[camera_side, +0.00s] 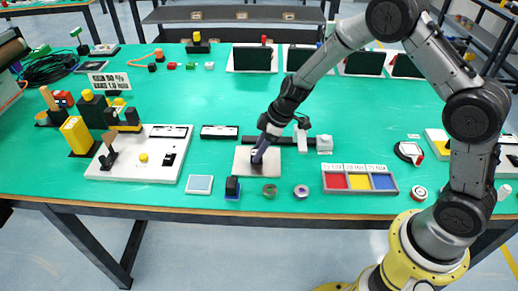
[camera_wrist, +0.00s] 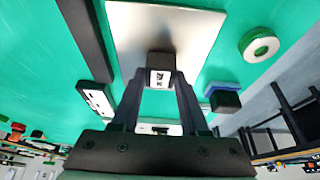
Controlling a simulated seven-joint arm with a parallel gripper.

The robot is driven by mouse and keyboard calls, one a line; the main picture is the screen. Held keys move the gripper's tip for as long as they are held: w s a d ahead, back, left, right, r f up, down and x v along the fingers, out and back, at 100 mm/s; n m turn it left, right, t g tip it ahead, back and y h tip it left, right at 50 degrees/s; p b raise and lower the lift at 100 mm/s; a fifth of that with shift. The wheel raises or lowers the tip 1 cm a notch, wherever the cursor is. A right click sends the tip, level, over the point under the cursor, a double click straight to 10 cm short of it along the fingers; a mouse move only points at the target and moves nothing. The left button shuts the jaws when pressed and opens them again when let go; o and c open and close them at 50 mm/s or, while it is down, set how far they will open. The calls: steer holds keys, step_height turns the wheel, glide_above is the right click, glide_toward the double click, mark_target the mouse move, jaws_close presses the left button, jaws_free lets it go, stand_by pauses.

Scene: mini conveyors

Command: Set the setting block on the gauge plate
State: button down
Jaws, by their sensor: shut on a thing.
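The gauge plate (camera_side: 283,169) is a flat pale square plate on the green table, near the front middle. In the wrist view the plate (camera_wrist: 168,25) fills the top centre. My gripper (camera_side: 257,158) points down over the plate's left part. In the wrist view my gripper (camera_wrist: 159,82) is shut on the setting block (camera_wrist: 159,76), a small dark block with a white marked face. The block overlaps the plate's near edge in that view. Whether it touches the plate cannot be told. In the side view the fingers largely hide the block.
A dark bar (camera_side: 285,141) lies behind the plate, with a small white block (camera_side: 324,144) to its right. A dark block on a blue base (camera_side: 232,187) and a green ring (camera_side: 270,190) lie in front. A three-colour tray (camera_side: 360,181) stands right; a white board (camera_side: 128,169) lies left.

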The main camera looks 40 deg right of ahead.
steer(key=shift+c, duration=2.1)
jaws_free()
steer(key=shift+f, duration=0.1)
steer(key=v, duration=1.3)
steer(key=s+r+m+t+h, duration=0.1)
steer(key=s+r+m, duration=0.3)
steer(key=s+r, duration=0.8)
steer(key=s+d+m+h, duration=0.1)
steer(key=s+m, duration=0.1)
steer(key=s, duration=0.6)
steer(key=s+d+m+t+h, duration=0.1)
steer(key=s+d+m, duration=0.1)
steer(key=s, duration=0.6)
steer(key=shift+m, duration=0.5)
steer(key=shift+f, duration=0.1)
